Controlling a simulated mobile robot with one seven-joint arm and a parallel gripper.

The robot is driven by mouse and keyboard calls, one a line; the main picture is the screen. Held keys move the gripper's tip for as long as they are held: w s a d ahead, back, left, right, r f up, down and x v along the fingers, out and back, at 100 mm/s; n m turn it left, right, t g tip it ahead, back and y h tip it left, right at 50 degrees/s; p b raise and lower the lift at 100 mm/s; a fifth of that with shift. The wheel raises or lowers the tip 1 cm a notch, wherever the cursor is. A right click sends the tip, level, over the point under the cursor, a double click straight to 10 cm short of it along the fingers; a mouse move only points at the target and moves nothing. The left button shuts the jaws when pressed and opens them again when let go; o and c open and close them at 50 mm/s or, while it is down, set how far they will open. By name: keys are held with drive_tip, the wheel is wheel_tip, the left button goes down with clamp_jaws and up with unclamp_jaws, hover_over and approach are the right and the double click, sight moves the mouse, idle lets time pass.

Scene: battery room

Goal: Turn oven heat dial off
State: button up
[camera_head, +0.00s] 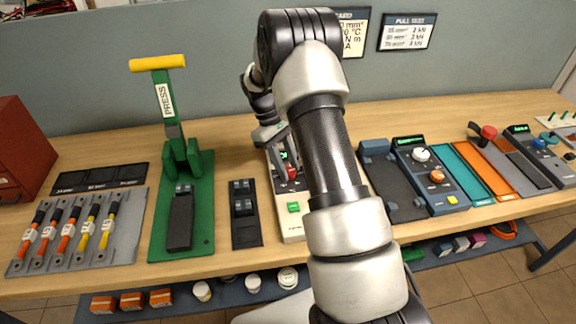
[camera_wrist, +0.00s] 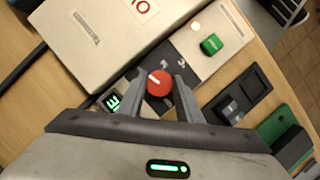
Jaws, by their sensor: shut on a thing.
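The red dial (camera_wrist: 159,84) sits on a dark panel patch of the pale oven unit (camera_wrist: 232,38). A white pointer mark shows on its top, toward the upper left in the wrist view. My gripper (camera_wrist: 158,88) has one finger on each side of the dial and is shut on it. In the head view the red dial (camera_head: 292,173) shows beside my gripper (camera_head: 287,166), partly hidden by my arm. A green button (camera_head: 293,207) is on the unit's near end. A lit green display (camera_wrist: 112,102) is partly cut off by my gripper in the wrist view.
A green press (camera_head: 172,150) stands to the left, with a dark two-switch plate (camera_head: 245,228) between it and the oven unit. To the right is a grey unit (camera_head: 438,180) with white and orange knobs. Cables (camera_head: 75,235) lie on a grey tray at far left.

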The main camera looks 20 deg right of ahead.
drive_tip(key=shift+n, duration=0.4)
drive_tip(key=o, duration=1)
drive_tip(key=shift+o, duration=0.2)
drive_tip(key=v, duration=1.7)
drive_tip(key=shift+a+r+p, duration=0.15)
drive_tip(key=shift+a+p, duration=0.15)
drive_tip(key=shift+p, duration=0.05)
